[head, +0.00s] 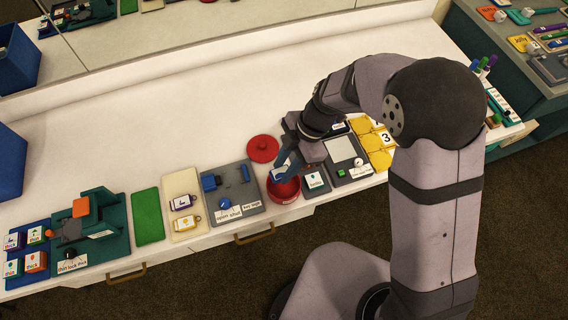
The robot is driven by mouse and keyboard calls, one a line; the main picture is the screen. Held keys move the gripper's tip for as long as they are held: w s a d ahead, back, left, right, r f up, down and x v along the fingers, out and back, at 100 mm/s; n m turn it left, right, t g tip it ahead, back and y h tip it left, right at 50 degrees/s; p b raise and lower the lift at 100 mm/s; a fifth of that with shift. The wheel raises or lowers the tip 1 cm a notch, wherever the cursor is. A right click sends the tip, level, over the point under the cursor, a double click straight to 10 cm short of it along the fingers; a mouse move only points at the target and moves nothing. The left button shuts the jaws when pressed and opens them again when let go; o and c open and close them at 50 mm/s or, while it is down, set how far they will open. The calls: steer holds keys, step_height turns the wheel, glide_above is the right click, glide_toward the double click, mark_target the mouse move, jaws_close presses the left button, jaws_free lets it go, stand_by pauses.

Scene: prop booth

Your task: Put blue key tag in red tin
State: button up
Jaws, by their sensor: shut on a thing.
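My gripper (284,172) is shut on the blue key tag (278,174), which has a pale label face. It points down over the open red tin (284,194), near the front edge of the counter. The tag is at the tin's back rim; I cannot tell whether it is above the rim or partly inside. The gripper hides part of the tag and the tin's interior. The tin's round red lid (262,148) lies apart on the counter, behind and left of the tin.
Yellow cards (376,143) and a dark-framed board (345,158) lie right. The white counter behind is mostly clear, backed by a mirror.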

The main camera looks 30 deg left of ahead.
steer(key=shift+f, duration=0.15)
steer(key=shift+f+b, duration=1.3)
steer(key=shift+f, duration=1.15)
step_height(320, 180, down, 5)
steer(key=b, duration=0.5)
steer(key=shift+r, duration=0.2)
steer(key=o, duration=1.1)
steer(key=shift+c, duration=0.6)
steer(key=shift+r, duration=0.15)
steer(key=shift+r+p, duration=1.9)
steer(key=shift+r, duration=1.85)
